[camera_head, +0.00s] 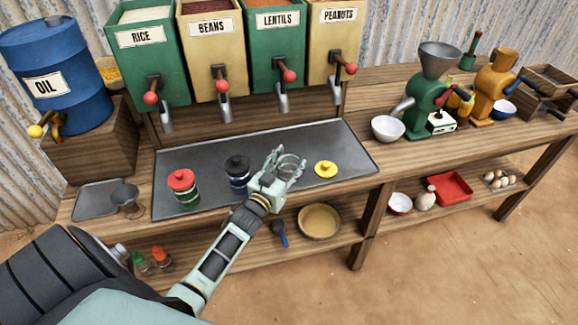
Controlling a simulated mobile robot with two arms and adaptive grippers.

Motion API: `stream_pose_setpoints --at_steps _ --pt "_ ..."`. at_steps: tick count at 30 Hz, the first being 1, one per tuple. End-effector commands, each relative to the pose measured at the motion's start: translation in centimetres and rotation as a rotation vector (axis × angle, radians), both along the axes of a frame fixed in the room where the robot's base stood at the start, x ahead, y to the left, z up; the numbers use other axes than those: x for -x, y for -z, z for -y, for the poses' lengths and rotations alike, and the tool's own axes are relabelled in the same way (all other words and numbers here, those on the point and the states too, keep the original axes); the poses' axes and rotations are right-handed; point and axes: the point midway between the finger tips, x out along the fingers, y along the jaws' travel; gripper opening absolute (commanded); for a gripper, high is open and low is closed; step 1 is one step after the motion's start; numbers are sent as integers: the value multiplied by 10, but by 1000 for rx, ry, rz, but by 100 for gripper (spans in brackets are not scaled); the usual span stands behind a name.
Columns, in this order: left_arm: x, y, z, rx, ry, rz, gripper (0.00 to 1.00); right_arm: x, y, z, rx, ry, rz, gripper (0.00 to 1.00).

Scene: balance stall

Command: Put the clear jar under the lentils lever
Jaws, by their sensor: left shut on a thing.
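My left gripper (278,168) is shut on the clear jar (291,168), over the dark metal tray (240,142). Its fingers partly cover the jar. I cannot tell whether the jar touches the tray. The green lentils dispenser (275,45) stands behind, with a red-knobbed lentils lever (289,76) and a grey spout (283,99) at its front. The jar is in front of this spout, nearer to me. My right gripper is not in view.
A red-lidded jar (183,188) and a black-lidded jar (238,174) stand left of my left gripper. A yellow lid (326,169) lies to its right. The tray is clear between these and the spouts. A white bowl (387,128) stands beside a green grinder (428,95) further right.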

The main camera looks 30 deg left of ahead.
Motion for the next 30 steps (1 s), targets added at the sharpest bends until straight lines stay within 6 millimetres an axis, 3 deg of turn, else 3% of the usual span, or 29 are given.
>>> stream_pose_setpoints --at_steps 8,15,21,30 --pt "0 -39 0 -4 3 5 14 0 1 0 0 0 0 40" --pt "-1 -69 58 5 2 7 14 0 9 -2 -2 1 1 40" --pt "-1 -92 95 5 1 3 14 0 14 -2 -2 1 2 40" --pt "-1 -105 117 0 0 1 14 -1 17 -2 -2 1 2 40"
